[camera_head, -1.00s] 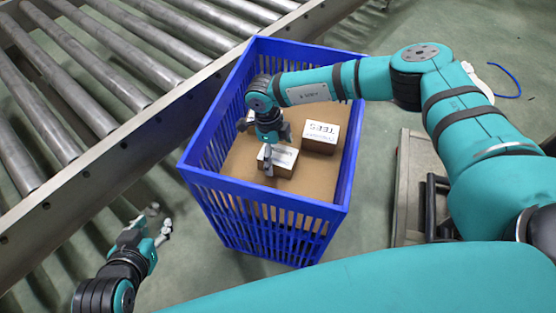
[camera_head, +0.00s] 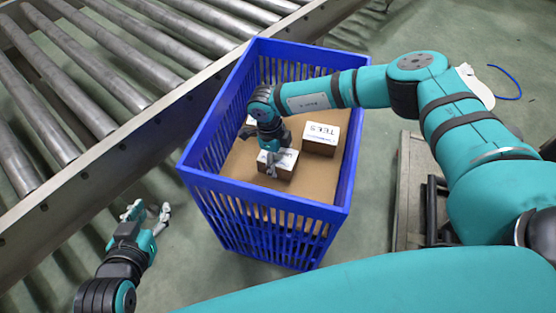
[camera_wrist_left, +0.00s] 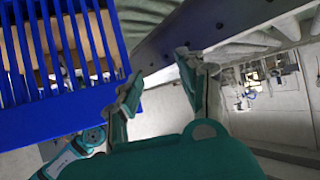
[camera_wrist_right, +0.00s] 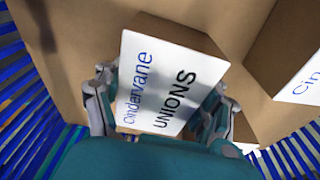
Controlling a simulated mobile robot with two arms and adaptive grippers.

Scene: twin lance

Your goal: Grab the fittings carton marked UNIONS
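The carton marked UNIONS (camera_wrist_right: 165,85) is a brown box with a white top, low in the blue crate (camera_head: 262,195). It also shows in the head view (camera_head: 287,160). My right gripper (camera_wrist_right: 158,105) reaches down over it, with one finger along each of two opposite sides. The fingers look spread around it, and I see no clear grip; the lower parts of its sides are hidden. My left gripper (camera_head: 150,212) is open and empty, outside the crate at its left. Its two fingers (camera_wrist_left: 158,85) stand apart in the left wrist view.
A carton marked TEES (camera_head: 321,138) stands to the right of the UNIONS carton. Another carton (camera_head: 250,121) is partly hidden behind my right arm. The crate's slatted walls surround them. A roller conveyor (camera_head: 130,130) runs along the left.

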